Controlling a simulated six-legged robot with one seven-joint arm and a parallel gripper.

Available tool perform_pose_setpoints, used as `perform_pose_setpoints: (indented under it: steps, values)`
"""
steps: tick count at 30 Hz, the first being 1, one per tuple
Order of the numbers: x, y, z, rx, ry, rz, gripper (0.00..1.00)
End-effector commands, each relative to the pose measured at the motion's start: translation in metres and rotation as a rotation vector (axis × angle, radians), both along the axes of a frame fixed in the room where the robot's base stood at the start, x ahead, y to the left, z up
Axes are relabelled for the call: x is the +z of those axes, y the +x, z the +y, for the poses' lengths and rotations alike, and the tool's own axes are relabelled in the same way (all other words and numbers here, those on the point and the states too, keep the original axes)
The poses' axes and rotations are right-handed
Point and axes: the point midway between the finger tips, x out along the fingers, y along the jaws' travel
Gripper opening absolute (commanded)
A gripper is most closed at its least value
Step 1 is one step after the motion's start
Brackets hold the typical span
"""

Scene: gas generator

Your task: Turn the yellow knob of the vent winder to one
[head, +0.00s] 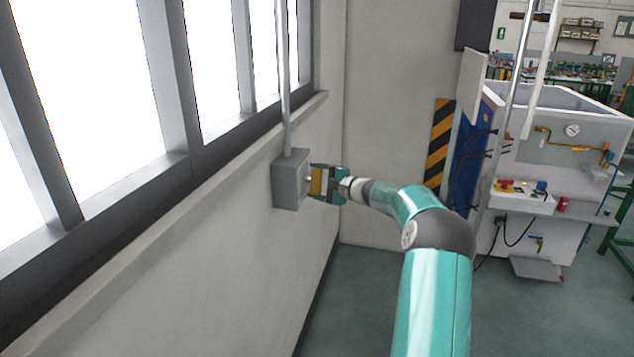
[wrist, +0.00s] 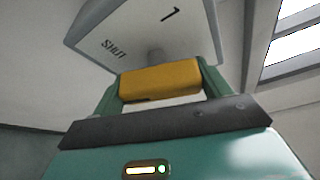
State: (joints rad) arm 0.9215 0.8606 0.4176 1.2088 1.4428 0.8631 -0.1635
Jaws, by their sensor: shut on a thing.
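The vent winder is a grey box (head: 290,180) on the wall below the window, with a vertical pipe rising from its top. Its yellow knob (head: 316,181) sits on the box's right side. In the wrist view the yellow knob (wrist: 160,82) lies between the two green fingers of my gripper (wrist: 158,88), which is shut on it. The box's face (wrist: 140,30) shows the marks "SHUT" and "1" behind the knob. In the head view my gripper (head: 325,183) reaches the knob from the right. The knob's pointer cannot be made out.
The window (head: 110,80) and its ledge run along the left wall. A yellow and black striped panel (head: 439,143) stands to the right, beside a grey machine (head: 575,150) with a gauge and cables. The floor (head: 375,290) below my arm is clear.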

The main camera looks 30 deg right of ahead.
Motion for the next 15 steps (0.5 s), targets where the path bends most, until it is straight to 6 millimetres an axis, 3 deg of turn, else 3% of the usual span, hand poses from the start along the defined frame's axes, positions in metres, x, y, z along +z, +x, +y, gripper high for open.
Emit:
perform_pose_setpoints:
  steps: [15]
  values:
    - [-0.0008, -0.0007, -0.0007, -0.001, 0.281, 0.254, 0.54]
